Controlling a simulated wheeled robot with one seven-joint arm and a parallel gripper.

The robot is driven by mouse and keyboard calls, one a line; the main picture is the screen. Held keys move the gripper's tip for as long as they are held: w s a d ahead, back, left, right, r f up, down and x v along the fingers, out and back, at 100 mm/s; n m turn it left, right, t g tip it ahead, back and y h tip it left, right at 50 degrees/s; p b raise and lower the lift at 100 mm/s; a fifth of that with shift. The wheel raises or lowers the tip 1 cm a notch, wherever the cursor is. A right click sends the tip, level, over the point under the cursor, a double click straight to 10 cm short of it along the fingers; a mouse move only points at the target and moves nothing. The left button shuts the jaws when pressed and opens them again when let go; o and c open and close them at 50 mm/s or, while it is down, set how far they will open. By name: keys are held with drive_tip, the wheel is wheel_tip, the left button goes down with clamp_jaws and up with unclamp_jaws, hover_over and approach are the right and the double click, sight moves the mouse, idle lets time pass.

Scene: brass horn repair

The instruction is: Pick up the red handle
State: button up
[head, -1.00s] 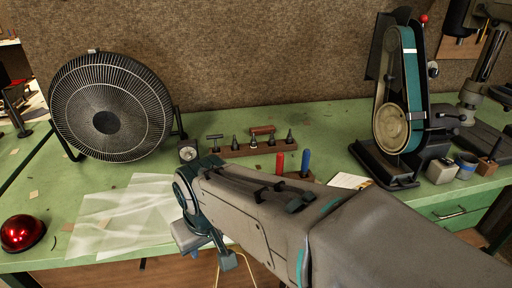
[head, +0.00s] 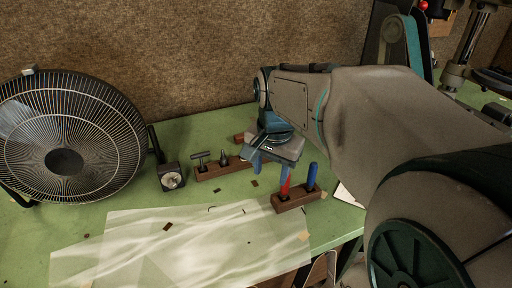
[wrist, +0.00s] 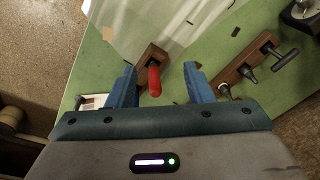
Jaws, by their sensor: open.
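The red handle (head: 285,183) stands upright in a small wooden block (head: 296,202), beside a blue handle (head: 312,176). My gripper (head: 268,168) is above and close to the red handle in the head view and partly covers its upper end. In the wrist view the red handle (wrist: 154,82) shows between the two blue fingers of my gripper (wrist: 160,68), nearer the left finger. The fingers are apart and hold nothing. Contact with the handle cannot be made out. The blue handle is not visible in the wrist view.
A longer wooden rack (head: 215,170) with dark metal tools stands behind the block. A small gauge (head: 172,180) and a large fan (head: 65,140) are left. A translucent sheet (head: 180,245) covers the front of the green bench. A belt sander (head: 402,45) stands at the back right.

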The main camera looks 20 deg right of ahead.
drive_tip(key=w+d+r+m+g+p, duration=0.1)
drive_tip(key=w+d+r+m, duration=0.3)
drive_tip(key=d+m, duration=0.25)
drive_tip(key=m, duration=0.1)
hover_over(285, 188)
drive_tip(key=f, duration=0.5)
drive_tip(key=w+f, duration=0.1)
drive_tip(key=f, duration=0.2)
drive_tip(key=shift+f, duration=0.15)
drive_tip(key=shift+d+f+p, duration=0.15)
drive_tip(key=shift+f+p, duration=0.1)
drive_tip(key=shift+f, duration=1.05)
drive_tip(key=shift+d+f+p, duration=0.15)
drive_tip(key=shift+f+p, duration=0.05)
drive_tip(key=shift+f, duration=1.1)
clamp_jaws()
